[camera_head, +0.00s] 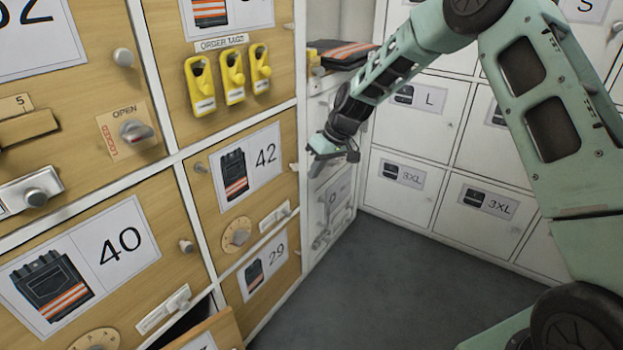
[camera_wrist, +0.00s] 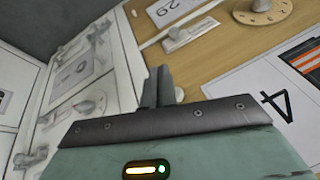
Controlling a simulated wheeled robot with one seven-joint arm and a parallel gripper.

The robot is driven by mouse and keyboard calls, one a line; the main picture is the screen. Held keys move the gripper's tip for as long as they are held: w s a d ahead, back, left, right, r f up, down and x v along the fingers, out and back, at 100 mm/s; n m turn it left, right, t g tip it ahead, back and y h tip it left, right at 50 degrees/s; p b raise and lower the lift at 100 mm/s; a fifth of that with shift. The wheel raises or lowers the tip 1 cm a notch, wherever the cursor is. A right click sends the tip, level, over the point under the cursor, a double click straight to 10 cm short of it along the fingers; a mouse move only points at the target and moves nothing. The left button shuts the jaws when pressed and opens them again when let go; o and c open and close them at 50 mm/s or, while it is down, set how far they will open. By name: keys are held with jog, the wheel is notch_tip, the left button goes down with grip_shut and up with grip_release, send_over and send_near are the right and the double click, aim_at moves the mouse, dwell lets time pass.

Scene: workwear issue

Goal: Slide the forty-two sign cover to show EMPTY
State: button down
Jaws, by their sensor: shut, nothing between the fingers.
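The 42 door (camera_head: 205,210) is a wooden locker front with a card (camera_head: 247,165) showing 42 and a dark garment with orange stripes. Its sign cover (camera_head: 275,216) is a pale slide plate with a small knob, low on the door at the right. The sign cover also shows in the wrist view (camera_wrist: 190,36), near the top; I cannot read any word on it. My gripper (camera_head: 316,166) is shut and empty, right of the 42 card and above the sign cover, apart from it. In the wrist view its fingers (camera_wrist: 158,86) are together.
A round dial (camera_head: 236,235) sits left of the sign cover. A small knob (camera_head: 294,167) is at the door's right edge, near my fingers. The 29 door (camera_head: 285,272) is below. An open drawer (camera_head: 215,330) juts out at the lower left. White lockers (camera_head: 420,150) stand right; the floor (camera_head: 400,270) is clear.

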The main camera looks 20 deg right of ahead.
jog(key=b, duration=0.4)
send_near(286, 213)
notch_tip(286, 213, down, 5)
jog(key=w, duration=0.2)
jog(key=shift+a+f, duration=0.2)
jog(key=shift+f, duration=0.45)
